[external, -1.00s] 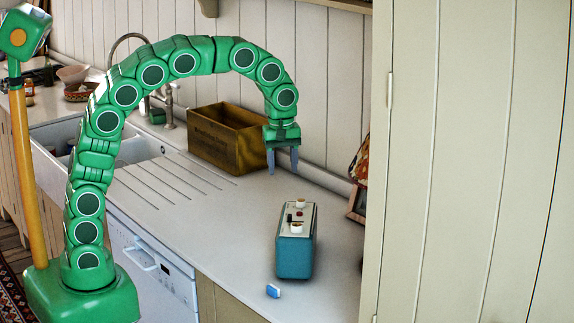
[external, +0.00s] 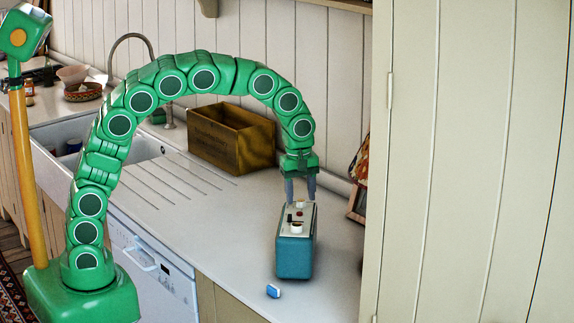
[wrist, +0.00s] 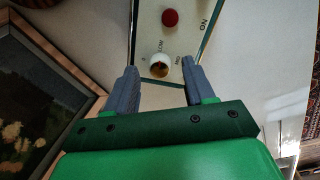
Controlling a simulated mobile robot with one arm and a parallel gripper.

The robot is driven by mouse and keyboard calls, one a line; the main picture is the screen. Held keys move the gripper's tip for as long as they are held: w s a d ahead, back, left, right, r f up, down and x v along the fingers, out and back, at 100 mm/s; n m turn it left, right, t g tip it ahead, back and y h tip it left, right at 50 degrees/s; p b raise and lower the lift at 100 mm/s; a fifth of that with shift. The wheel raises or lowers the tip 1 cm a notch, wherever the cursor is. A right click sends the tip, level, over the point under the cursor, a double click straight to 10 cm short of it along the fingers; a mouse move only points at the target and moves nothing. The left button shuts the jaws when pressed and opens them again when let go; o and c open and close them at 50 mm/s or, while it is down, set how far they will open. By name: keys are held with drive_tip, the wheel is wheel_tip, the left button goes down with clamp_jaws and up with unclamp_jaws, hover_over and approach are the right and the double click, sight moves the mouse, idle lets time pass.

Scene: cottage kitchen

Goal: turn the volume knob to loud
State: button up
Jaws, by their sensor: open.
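A teal box with a pale top panel (external: 294,258) stands on the counter. My gripper (external: 300,198) is open and points down at the box's far end. In the wrist view one white knob with a brownish face (wrist: 159,65) appears between my open fingers (wrist: 158,68), with a gap on each side. Small lettering, including "LOW", is printed around it. A red button (wrist: 170,17) lies beyond it. I cannot tell the knob's setting or the fingers' exact height.
A small blue and white object (external: 273,290) lies in front of the box. A wooden crate (external: 231,138) stands behind, to the left. A picture frame (external: 357,203) stands to the right, near the tall cupboard (external: 470,160). The counter left of the box is clear.

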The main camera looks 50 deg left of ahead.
drive_tip(key=shift+f, duration=0.5)
clamp_jaws()
